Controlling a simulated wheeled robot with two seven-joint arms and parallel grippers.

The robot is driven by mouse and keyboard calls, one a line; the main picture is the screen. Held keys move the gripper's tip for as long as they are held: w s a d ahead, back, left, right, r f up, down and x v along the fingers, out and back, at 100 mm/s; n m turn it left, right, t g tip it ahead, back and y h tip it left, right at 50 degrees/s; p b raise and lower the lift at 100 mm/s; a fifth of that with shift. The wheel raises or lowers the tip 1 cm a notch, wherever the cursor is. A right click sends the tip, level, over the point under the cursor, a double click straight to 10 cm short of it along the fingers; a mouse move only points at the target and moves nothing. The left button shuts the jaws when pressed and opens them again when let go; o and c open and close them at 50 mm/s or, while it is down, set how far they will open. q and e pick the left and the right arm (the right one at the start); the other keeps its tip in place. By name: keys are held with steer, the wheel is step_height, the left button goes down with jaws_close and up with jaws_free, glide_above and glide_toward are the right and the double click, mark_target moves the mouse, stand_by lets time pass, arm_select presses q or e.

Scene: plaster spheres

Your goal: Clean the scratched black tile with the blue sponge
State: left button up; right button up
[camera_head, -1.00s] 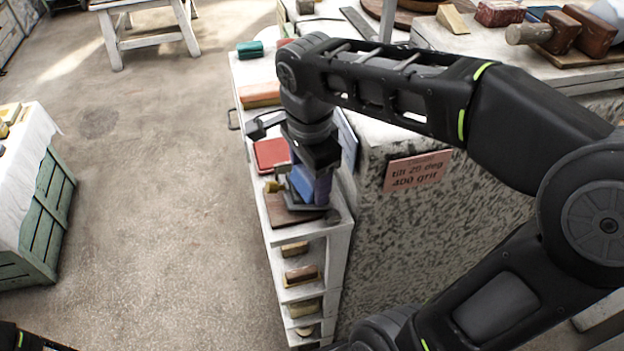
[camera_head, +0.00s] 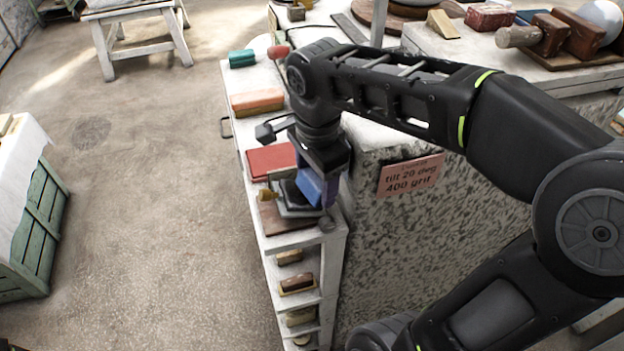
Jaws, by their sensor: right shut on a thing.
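My right gripper (camera_head: 318,180) points down over the white shelf unit. It is shut on the blue sponge (camera_head: 311,187), whose blue side shows below the wrist; the fingertips are mostly hidden. The dark tile (camera_head: 288,194) lies directly under and left of the sponge, near a brown board (camera_head: 274,221). The sponge is at or just above the tile; I cannot tell if they touch. Scratches on the tile are too small to see. My left gripper is out of view.
On the shelf top (camera_head: 248,138) are a red slab (camera_head: 270,160), an orange block (camera_head: 257,101) and a teal block (camera_head: 241,58). A speckled block with a pink label (camera_head: 410,176) stands close on the right.

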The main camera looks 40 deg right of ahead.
steer(key=shift+a+f+b, duration=0.2)
steer(key=shift+f+b, duration=0.4)
steer(key=shift+f, duration=0.05)
stand_by(0.3)
steer(key=shift+w+r, duration=0.1)
steer(key=shift+w, duration=0.1)
steer(key=shift+w+r, duration=0.1)
steer(key=shift+w, duration=0.25)
steer(key=shift+w, duration=0.1)
steer(key=shift+w, duration=0.35)
